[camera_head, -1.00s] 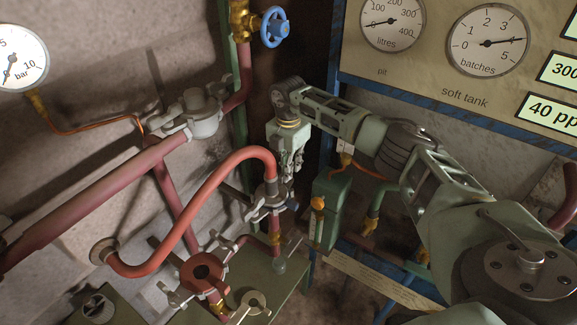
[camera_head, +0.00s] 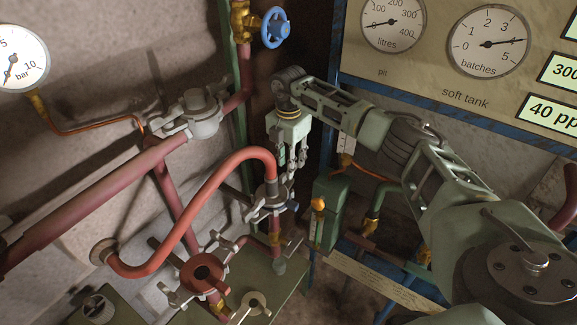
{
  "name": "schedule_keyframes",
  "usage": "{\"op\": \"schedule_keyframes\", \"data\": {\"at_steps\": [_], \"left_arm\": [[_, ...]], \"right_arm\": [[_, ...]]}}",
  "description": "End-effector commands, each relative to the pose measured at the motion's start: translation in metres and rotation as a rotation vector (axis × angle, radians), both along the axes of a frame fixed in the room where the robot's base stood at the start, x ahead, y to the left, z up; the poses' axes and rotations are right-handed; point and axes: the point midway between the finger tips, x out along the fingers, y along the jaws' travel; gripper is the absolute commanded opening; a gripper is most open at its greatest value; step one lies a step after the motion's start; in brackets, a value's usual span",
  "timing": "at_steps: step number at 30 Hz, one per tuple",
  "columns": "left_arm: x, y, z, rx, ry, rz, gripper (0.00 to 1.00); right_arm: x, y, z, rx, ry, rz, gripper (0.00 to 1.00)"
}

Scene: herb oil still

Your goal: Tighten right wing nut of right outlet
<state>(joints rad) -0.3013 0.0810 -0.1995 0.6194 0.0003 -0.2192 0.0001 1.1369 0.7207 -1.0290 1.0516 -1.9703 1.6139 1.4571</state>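The right outlet's clamped joint (camera_head: 272,195) is a grey flanged coupling under the bent end of an orange-red pipe (camera_head: 220,180). Its left wing nut (camera_head: 251,214) shows as a small grey piece at the left side. The right wing nut (camera_head: 291,205) is small and partly lost among the grey parts below my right gripper's fingers. My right gripper (camera_head: 297,168) points down just above the right side of the joint. Its thin grey fingers look close together, but I cannot tell whether they are open, shut or touching the nut. My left gripper is not in view.
A green box (camera_head: 330,208) with an orange-topped tube stands close to the right. An open red flange (camera_head: 203,271) with loose-looking swing bolts lies lower left. A blue handwheel valve (camera_head: 275,27) is above, and the gauge panel (camera_head: 440,75) at upper right.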

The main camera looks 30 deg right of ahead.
Motion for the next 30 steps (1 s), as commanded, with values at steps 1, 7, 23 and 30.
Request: {"op": "schedule_keyframes", "data": {"at_steps": [1,7,23,30], "left_arm": [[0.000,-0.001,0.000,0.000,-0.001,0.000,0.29],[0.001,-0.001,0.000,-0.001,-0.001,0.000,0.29],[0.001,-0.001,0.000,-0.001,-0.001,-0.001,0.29],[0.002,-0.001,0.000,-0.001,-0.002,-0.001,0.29]], "right_arm": [[0.001,0.000,0.011,0.001,-0.005,0.001,0.29],[0.001,0.000,0.040,0.000,-0.003,0.000,0.29],[0.001,0.000,0.049,0.000,-0.001,0.000,0.29],[0.001,0.001,0.049,0.003,-0.002,0.001,0.29]]}}
